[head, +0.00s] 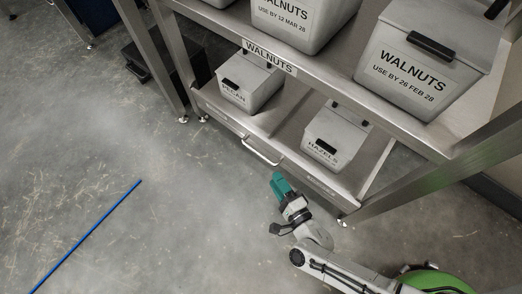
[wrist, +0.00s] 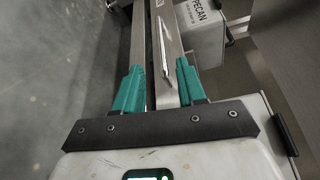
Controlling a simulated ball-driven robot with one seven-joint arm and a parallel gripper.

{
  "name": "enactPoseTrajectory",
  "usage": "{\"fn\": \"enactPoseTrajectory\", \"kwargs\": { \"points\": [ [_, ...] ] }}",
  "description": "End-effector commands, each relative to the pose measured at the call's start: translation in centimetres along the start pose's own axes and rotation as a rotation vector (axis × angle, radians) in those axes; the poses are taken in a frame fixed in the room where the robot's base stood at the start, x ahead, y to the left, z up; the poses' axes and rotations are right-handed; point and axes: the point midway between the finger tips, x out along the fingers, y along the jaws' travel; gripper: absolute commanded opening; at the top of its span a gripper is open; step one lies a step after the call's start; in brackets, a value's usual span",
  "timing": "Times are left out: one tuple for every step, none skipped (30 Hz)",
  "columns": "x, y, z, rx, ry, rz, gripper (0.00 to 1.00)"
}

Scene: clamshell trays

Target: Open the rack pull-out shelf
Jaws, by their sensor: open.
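The rack pull-out shelf (head: 224,120) is the low metal shelf with a long front panel, in the middle of the head view. It looks pushed in. Its bar handle (head: 261,155) sits on the front panel and also shows in the wrist view (wrist: 165,46), beyond the fingertips. My gripper (head: 277,178) has teal fingers and is just in front of the panel, a little below and right of the handle in the head view. In the wrist view the fingers (wrist: 159,78) are spread apart, with nothing held between them. The handle looks apart from both fingers.
A pecan bin (head: 249,82) and a hazels bin (head: 335,138) stand on the low level. Walnuts bins (head: 417,62) stand on the shelf above. A rack leg (head: 440,180) is at right. A blue rod (head: 88,235) lies on the floor at left; floor before the rack is clear.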

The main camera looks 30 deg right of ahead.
Motion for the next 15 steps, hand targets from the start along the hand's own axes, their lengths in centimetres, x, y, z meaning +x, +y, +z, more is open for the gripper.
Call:
{"fn": "enactPoseTrajectory", "kwargs": {
  "points": [
    [0.7, 0.1, 0.0, 0.001, 0.000, -0.003, 0.40],
    [1.1, 0.1, 0.0, 0.001, 0.000, -0.002, 0.40],
    [1.8, 0.1, 0.0, 0.001, -0.001, -0.003, 0.40],
    [2.3, 0.1, 0.1, 0.001, -0.001, -0.004, 0.40],
    [2.9, 0.1, 0.0, 0.001, 0.000, -0.003, 0.40],
    [3.6, 0.1, 0.0, 0.001, 0.000, -0.003, 0.40],
    [4.2, 0.1, 0.1, 0.001, -0.001, -0.004, 0.40],
    [4.8, 0.1, 0.1, 0.001, -0.001, -0.003, 0.40],
    [5.5, 0.1, 0.0, 0.000, 0.000, -0.003, 0.40],
    [6.0, 0.2, 0.1, 0.000, -0.001, -0.003, 0.40],
    [6.5, 0.2, 0.1, 0.000, -0.001, -0.002, 0.40],
    [7.2, 0.1, 0.0, 0.000, 0.000, -0.002, 0.40],
    [7.6, 0.1, 0.0, 0.001, -0.001, -0.002, 0.40],
    [8.0, 0.1, 0.1, 0.001, -0.001, -0.001, 0.40],
    [8.5, 0.1, 0.0, 0.000, -0.001, -0.001, 0.40]
  ]
}}
